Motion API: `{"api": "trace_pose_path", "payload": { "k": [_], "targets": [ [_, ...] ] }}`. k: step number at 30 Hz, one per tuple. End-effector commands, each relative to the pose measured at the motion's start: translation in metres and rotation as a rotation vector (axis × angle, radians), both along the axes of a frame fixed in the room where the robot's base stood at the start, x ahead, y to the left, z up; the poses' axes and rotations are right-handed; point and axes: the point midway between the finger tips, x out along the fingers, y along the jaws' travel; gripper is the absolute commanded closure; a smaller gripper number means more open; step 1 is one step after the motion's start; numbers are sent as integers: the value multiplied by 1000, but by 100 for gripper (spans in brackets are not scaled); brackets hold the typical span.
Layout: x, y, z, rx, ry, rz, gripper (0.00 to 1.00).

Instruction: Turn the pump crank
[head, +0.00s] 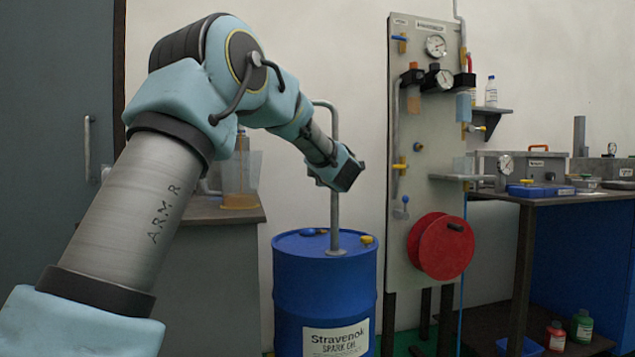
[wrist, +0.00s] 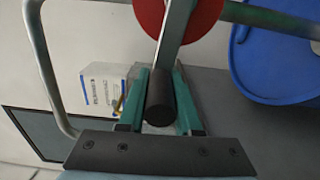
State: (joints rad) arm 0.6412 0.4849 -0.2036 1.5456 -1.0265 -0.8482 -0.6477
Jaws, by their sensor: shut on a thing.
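The pump stands on a blue drum (head: 325,290). Its grey standpipe (head: 335,215) rises from the lid and bends over at the top. In the wrist view the pump has a round red body (wrist: 150,15), and a grey crank arm (wrist: 175,42) runs from it to a black handle (wrist: 160,100). My gripper (head: 347,172) is beside the standpipe in the head view and hides the pump body and crank there. In the wrist view the teal fingers of my gripper (wrist: 161,78) are on both sides of the black handle, shut on it.
A panel (head: 425,100) with gauges and a red reel (head: 441,246) stands right of the drum. A workbench (head: 550,195) with boxes is farther right. A side counter (head: 215,212) stands left of the drum. The curved pipe (wrist: 42,60) passes near my gripper.

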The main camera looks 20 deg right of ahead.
Motion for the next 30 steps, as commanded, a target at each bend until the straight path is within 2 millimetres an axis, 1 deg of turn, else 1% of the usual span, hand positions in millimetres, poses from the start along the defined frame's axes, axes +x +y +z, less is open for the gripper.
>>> {"api": "trace_pose_path", "payload": {
  "k": [1,3,14,24,30],
  "targets": [
    [-1,-1,-12,-48,3,-3,100],
    [-1,-1,-18,-112,12,-4,100],
    [-1,-5,-45,-452,52,-3,100],
    [-3,-18,-69,-773,93,-4,100],
    [-4,-29,-79,-959,116,-4,100]
  ]
}}
